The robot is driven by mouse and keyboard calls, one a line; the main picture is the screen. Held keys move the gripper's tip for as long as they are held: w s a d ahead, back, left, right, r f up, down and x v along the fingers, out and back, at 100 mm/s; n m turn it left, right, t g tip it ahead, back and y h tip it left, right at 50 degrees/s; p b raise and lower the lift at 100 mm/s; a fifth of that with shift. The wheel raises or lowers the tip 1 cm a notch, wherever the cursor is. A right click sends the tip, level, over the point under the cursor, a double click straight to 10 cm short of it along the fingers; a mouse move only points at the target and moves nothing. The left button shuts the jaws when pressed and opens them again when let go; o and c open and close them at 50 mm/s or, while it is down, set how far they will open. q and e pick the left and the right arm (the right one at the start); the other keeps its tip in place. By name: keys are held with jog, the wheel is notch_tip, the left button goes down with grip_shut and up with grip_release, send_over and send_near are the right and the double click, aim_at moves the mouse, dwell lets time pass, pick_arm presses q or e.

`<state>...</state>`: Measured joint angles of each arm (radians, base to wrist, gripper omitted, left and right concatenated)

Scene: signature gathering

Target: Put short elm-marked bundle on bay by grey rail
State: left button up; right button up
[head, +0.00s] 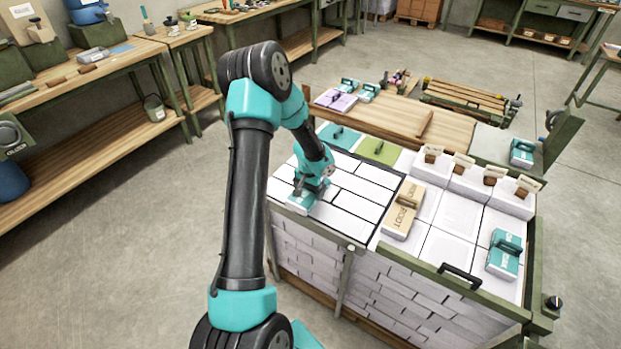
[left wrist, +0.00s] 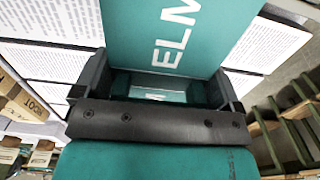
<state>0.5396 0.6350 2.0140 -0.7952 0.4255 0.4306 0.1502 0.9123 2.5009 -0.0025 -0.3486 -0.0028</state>
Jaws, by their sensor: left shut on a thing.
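My left gripper (head: 313,184) is shut on a teal-and-white bundle (head: 301,200) at the left front of the black-lined white page surface. In the left wrist view the bundle's teal top (left wrist: 205,22) fills the upper middle and reads "ELM". I cannot tell whether the bundle rests on the pages or hangs just above them. Another teal bundle (head: 504,255) with a handle lies at the right front, and one more (head: 522,152) stands at the far right. I cannot make out which rail is grey. My right gripper is not in view.
A tan bundle (head: 404,208) marked "ROOT" lies mid-table. White blocks with small cards (head: 464,165) line the back of the right bays. A teal mat (head: 338,136) and a green mat (head: 381,151) lie behind the pages. A black handle (head: 460,271) stands at the front edge.

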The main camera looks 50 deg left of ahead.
pick_arm(q)
jog(key=w+a, duration=0.4)
jog(key=a, duration=0.1)
jog(key=w+a+f, duration=0.1)
jog(key=w+a, duration=0.1)
jog(key=shift+w+a, duration=0.4)
jog(key=shift+w+a, duration=0.1)
jog(key=shift+w+a+f, duration=0.1)
jog(key=shift+a+f, duration=0.05)
jog(key=shift+f, duration=1.55)
jog(key=shift+f, duration=0.2)
jog(key=o, duration=0.8)
jog(key=shift+r, duration=0.15)
